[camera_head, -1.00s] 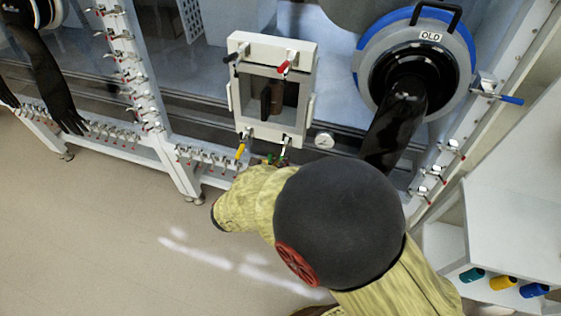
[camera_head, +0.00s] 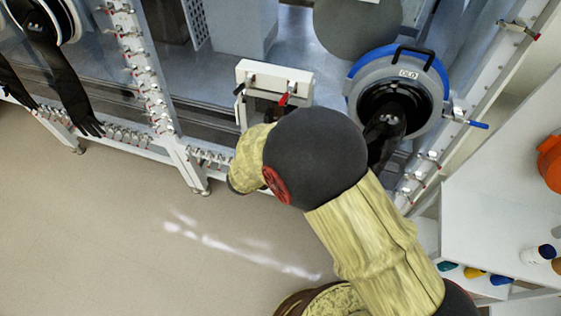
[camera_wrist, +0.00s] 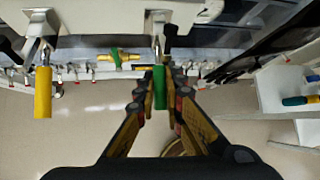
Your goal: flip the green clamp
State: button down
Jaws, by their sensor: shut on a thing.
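The green clamp's handle (camera_wrist: 159,88) hangs down in the middle of the wrist view, below its metal bracket on the frame's lower edge. My gripper (camera_wrist: 166,98) has its two fingers around the green handle, one on each side, and is shut on it. In the head view my arm hides the gripper and the green clamp.
A yellow clamp handle (camera_wrist: 43,92) hangs left of the green one. The round glove port (camera_head: 423,70) marked OLD, with a black glove (camera_head: 385,135), lies right of the door. A white shelf unit (camera_head: 490,200) stands at the right. Open floor (camera_head: 120,230) lies at the left.

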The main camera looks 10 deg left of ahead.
jog(key=r+g+p, duration=0.1)
jog(key=p, duration=0.2)
jog(key=shift+p, duration=0.4)
jog(key=shift+g+p, duration=0.3)
jog(key=shift+p, duration=0.2)
jog(key=shift+g+p, duration=0.4)
jog(key=shift+p, duration=0.85)
jog(key=shift+a, duration=0.1)
jog(key=c, duration=1.9)
grip_release()
jog(key=v, duration=1.2)
jog(key=shift+c, duration=0.3)
